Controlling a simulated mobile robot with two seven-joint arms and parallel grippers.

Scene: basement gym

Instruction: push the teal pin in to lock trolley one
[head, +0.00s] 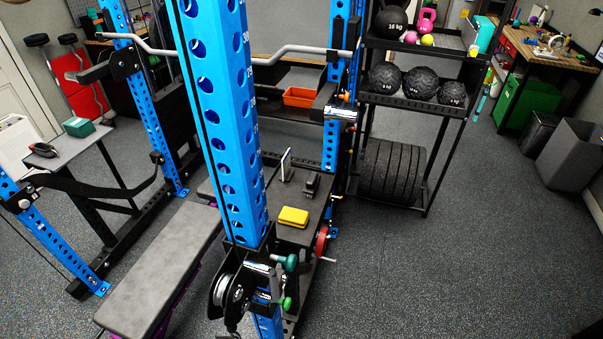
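A teal pin (291,261) with a round knob sticks out to the right from a black trolley with a pulley (232,291) on the near blue upright (226,130). A silver shaft shows to the left of the teal knob. How deep the pin sits in the upright cannot be told. A green knob (287,303) sits just below it on the same side. No label shows which trolley is number one. Neither of my grippers is in view.
A grey bench (165,270) stands left of the upright. A yellow box (293,217) lies on a dark surface behind it, near a red disc (321,240). A ball rack (415,103) stands behind. The floor at right (460,260) is clear.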

